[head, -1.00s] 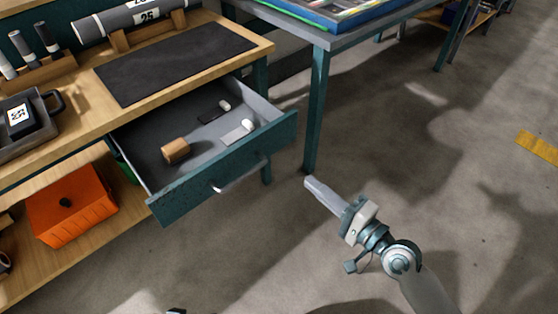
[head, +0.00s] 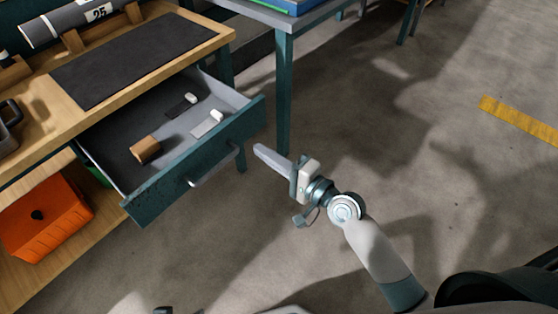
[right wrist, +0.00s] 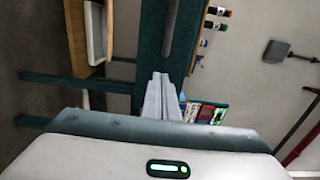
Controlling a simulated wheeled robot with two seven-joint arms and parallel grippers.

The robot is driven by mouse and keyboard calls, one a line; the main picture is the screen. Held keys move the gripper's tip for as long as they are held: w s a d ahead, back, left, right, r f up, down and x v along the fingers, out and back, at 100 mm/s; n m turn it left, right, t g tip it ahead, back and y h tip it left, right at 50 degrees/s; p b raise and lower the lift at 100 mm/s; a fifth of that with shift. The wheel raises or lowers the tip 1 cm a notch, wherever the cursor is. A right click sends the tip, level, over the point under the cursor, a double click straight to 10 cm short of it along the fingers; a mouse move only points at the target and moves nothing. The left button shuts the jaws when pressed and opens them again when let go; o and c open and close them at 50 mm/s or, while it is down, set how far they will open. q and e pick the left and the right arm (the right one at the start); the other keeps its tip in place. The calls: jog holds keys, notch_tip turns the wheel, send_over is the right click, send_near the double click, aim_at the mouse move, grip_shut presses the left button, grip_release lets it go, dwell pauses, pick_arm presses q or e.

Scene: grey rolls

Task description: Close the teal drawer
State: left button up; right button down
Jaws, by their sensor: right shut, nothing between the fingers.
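The teal drawer (head: 168,182) stands pulled out from under the wooden workbench top, with its grey inside showing. Its grey bar handle (head: 215,168) is on the front panel. Inside lie a small brown block (head: 145,149) and small white and dark items. My right gripper (head: 258,148) is shut and empty, its fingers pointing at the right part of the drawer front, just outside it; I cannot tell whether they touch. In the right wrist view, the shut fingers (right wrist: 162,88) point toward a teal panel with a grey bar. My left gripper is not identifiable in view.
The workbench (head: 52,120) carries a dark mat (head: 130,60) and a grey roll (head: 80,20). An orange box (head: 45,220) sits on the lower shelf. A teal table leg (head: 284,95) stands just behind my right gripper. The floor to the right is open.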

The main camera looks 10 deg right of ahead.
aim_at(237, 135)
jog(key=x, duration=0.6)
jog(key=shift+a, duration=0.1)
pick_arm(q)
jog(key=shift+a, duration=0.1)
pick_arm(e)
jog(key=shift+w, duration=0.1)
